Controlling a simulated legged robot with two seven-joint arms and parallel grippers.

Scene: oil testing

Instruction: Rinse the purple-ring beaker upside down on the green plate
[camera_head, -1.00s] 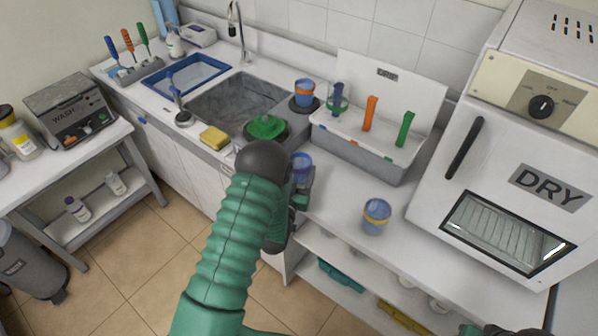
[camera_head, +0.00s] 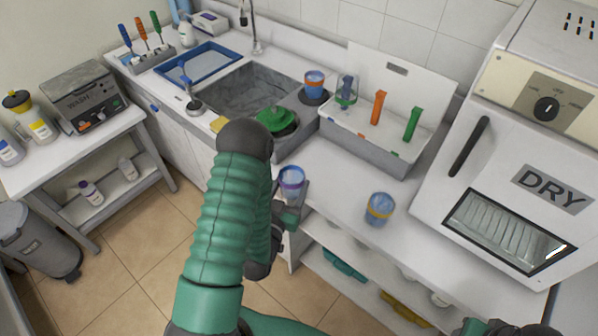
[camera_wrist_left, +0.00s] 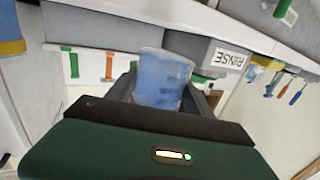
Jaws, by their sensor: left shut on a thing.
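The purple-ring beaker (camera_head: 291,182) is upright in my left gripper (camera_head: 290,205), at the front edge of the counter. In the left wrist view the blue, translucent beaker (camera_wrist_left: 163,80) stands between the fingers; its ring is mostly hidden there. The green plate (camera_head: 277,120) sits on a dark round base behind it, right of the sink and apart from the beaker. In the left wrist view a RINSE label (camera_wrist_left: 230,59) shows on a grey front. My right gripper (camera_head: 480,328) only shows as a dark part at the bottom edge; its fingers cannot be made out.
An orange-ring beaker (camera_head: 314,86) stands on a dark base behind the plate. A yellow-ring beaker (camera_head: 379,208) stands on the counter to the right. A white and grey rack (camera_head: 370,152) and the DRY oven (camera_head: 515,190) bound the right side. The sink (camera_head: 245,92) lies left.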

